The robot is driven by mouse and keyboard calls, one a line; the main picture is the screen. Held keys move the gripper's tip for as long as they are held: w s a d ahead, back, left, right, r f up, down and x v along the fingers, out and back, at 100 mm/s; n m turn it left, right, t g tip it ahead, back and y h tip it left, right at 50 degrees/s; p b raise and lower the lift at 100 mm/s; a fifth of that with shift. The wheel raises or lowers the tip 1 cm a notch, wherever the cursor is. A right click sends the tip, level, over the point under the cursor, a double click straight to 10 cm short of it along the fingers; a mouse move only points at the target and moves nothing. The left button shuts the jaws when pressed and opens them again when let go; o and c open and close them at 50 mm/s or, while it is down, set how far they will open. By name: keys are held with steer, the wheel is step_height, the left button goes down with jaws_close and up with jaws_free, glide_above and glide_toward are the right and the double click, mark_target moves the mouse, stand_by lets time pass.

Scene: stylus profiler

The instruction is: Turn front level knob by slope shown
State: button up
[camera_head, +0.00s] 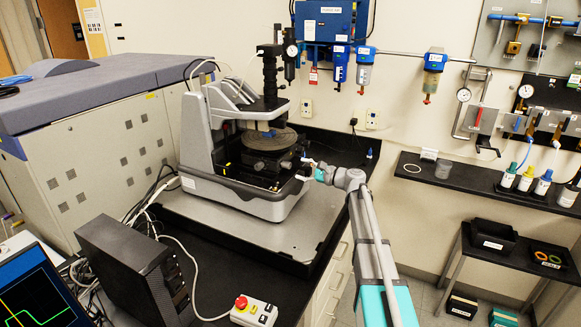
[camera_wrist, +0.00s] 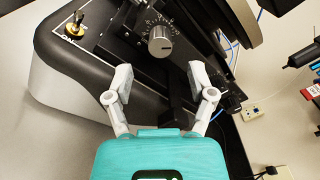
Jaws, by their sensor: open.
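The stylus profiler (camera_head: 205,140) stands on the bench, with a round stage (camera_head: 270,141) under its dark column. My gripper (camera_head: 306,163) is at the right front of the profiler. In the wrist view my gripper (camera_wrist: 160,78) is open and empty. A silver round knob (camera_wrist: 160,42) with white scale marks beside it lies ahead of the gap between the fingertips, apart from both. I cannot read a label naming it the front level knob. The screen (camera_head: 38,292) at lower left shows a yellow and green trace, cut off by the picture edge.
A brass switch (camera_wrist: 74,26) marked ON sits on the profiler's base, left of the fingers. A dark computer box (camera_head: 135,270) and a red emergency button (camera_head: 241,302) stand on the near bench. Cables lie left of the profiler. A shelf (camera_head: 455,180) with bottles is at right.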

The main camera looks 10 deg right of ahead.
steer(key=shift+v, duration=2.1)
steer(key=shift+d, duration=0.1)
steer(key=v, duration=1.2)
steer(key=s+a+f+n+g+h, duration=0.2)
steer(key=s+a+f, duration=0.2)
steer(key=s+a+f+n+g+h, duration=0.1)
steer(key=s+a+f+n+g, duration=0.1)
steer(key=s+a+f+n, duration=0.1)
steer(key=s+a+f+n+g+h, duration=0.2)
steer(key=s+a+f, duration=0.2)
steer(key=a+f, duration=0.1)
steer(key=shift+s+a+n+g+h, duration=0.3)
steer(key=shift+s+a, duration=0.1)
steer(key=shift+a, duration=0.1)
steer(key=s+f+n+g+h, duration=0.1)
steer(key=s+f+n+h, duration=0.2)
steer(key=s, duration=0.5)
steer(key=s+f+n+g+h, duration=0.2)
steer(key=s+f+n+h, duration=0.1)
steer(key=s+n+h, duration=0.2)
steer(key=s+h, duration=0.1)
steer(key=s, duration=0.1)
steer(key=shift+s+f, duration=0.3)
steer(key=shift+s, duration=0.1)
